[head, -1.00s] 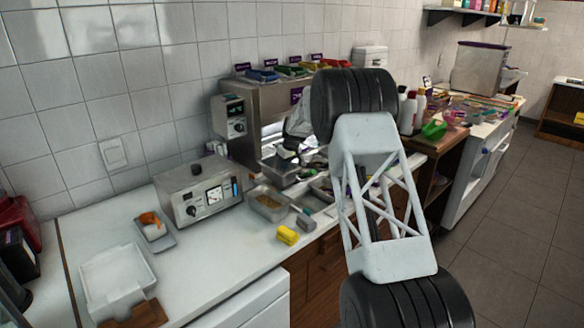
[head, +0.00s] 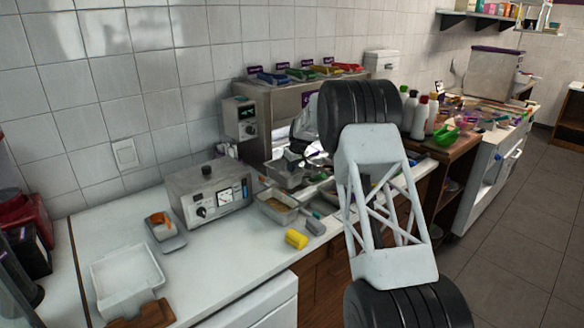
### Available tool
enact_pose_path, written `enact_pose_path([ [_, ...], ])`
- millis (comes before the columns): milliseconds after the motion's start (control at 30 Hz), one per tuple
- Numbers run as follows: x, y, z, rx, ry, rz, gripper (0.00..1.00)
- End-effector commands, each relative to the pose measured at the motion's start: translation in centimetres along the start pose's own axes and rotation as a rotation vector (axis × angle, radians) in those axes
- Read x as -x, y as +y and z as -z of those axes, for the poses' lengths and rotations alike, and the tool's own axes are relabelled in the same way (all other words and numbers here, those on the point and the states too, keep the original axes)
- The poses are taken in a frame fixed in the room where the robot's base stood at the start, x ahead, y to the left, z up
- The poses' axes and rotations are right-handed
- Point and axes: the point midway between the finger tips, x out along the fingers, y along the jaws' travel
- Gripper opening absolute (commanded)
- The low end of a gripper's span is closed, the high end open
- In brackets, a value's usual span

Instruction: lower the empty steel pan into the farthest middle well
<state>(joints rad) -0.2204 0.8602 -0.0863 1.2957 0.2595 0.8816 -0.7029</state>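A steel pan (head: 285,175) shows at the front left of the steel topping unit (head: 262,115), directly below what looks like my gripper (head: 292,157). The gripper is small and dark here, and its fingers cannot be made out, so I cannot tell whether it holds that pan. Another steel pan (head: 277,207) stands on the counter in front; its inside looks brownish. The wells are mostly hidden behind my arm and the clutter; the farthest middle well cannot be picked out.
A steel box with dials (head: 210,193) stands left of the pans. A white tray (head: 127,280) sits at front left. Bottles (head: 420,117) stand right of my arm.

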Motion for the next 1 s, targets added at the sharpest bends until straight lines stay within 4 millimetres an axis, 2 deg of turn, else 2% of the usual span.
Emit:
enact_pose_path([
  [600, -2.9, 0.2, -0.8, 0.000, 0.001, 0.000, 0.00],
  [1000, -3.6, 0.2, -1.0, 0.000, 0.000, 0.000, 0.00],
])
